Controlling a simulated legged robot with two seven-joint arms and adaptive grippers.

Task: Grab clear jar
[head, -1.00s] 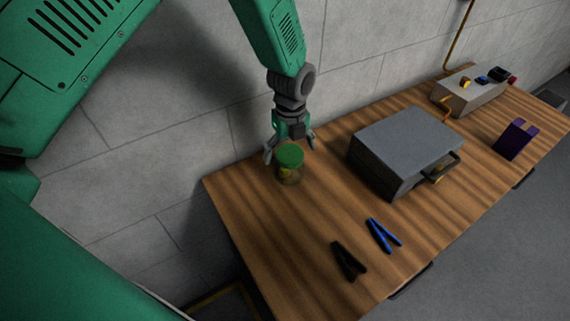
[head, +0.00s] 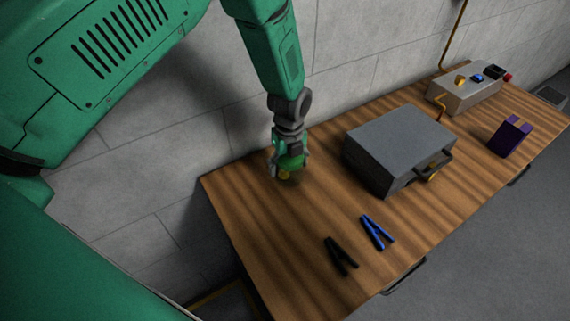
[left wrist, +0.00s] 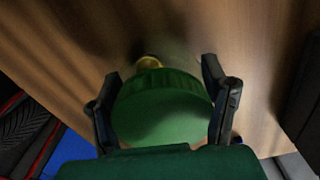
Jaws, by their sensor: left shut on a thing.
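The clear jar (head: 290,179) has a green lid and something yellow inside. It stands near the left end of the wooden table, by the wall. My left gripper (head: 289,166) comes down from above and is shut on the jar at its lid. In the left wrist view, the jar's green lid (left wrist: 162,108) lies between the two dark fingers of my left gripper (left wrist: 163,108). A yellow ring-like piece shows beyond the lid. The fingers hide part of the jar in the head view. My right gripper is not in view.
A grey case (head: 400,147) with a handle stands right of the jar on the wooden table (head: 290,225). A black clamp (head: 340,256) and a blue clamp (head: 377,232) lie in front. A purple block (head: 511,138) and a grey control box (head: 464,90) are farther right. The wall is close behind.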

